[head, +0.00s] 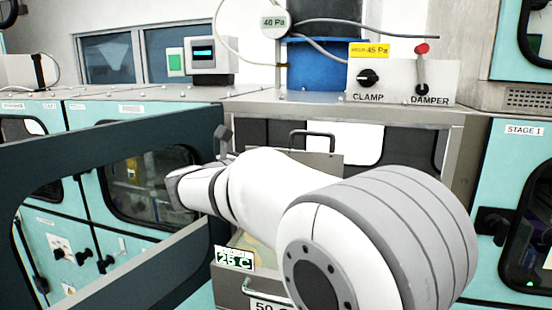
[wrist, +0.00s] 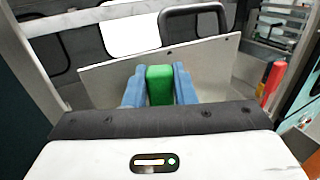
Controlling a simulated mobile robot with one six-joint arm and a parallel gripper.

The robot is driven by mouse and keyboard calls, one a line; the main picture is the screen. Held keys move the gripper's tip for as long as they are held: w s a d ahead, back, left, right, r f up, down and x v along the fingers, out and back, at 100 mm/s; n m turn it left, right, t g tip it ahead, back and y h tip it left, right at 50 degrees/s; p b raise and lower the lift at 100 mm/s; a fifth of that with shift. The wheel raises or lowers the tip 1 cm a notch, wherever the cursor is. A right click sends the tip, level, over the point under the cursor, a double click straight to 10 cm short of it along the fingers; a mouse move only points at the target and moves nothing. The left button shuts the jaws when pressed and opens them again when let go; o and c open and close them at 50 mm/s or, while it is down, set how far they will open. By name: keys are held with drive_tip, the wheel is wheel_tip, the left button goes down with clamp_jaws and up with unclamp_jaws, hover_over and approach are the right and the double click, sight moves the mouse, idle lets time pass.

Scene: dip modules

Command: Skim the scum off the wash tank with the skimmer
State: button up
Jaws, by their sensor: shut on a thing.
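In the wrist view my gripper (wrist: 159,74) has its two blue fingers closed on both sides of a green block (wrist: 159,86). The block looks like the skimmer's handle; the rest of the skimmer is hidden. In the head view my white arm hides the fingers and whatever they hold. Most of the tank is hidden, so I cannot tell how much scum is there.
A grey plate (wrist: 215,62) stands just beyond the fingers, below a black bar handle (wrist: 195,18). A dark open door (head: 105,150) fills the left of the head view. A clamp and damper panel (head: 395,83) sits above.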

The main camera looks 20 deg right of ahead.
drive_tip(key=shift+w+a+p, duration=0.45)
drive_tip(key=shift+w+a, duration=0.4)
drive_tip(key=shift+a, duration=0.25)
drive_tip(key=shift+s+a, duration=0.1)
drive_tip(key=shift+s, duration=0.05)
drive_tip(key=s+a, duration=0.4)
drive_tip(key=s, duration=0.2)
drive_tip(key=shift+s+a, duration=0.3)
drive_tip(key=shift+a, duration=0.05)
drive_tip(key=shift+d, duration=0.1)
idle(0.4)
drive_tip(key=s+d, duration=0.2)
drive_tip(key=d, duration=0.1)
drive_tip(key=shift+s, duration=0.15)
idle(0.4)
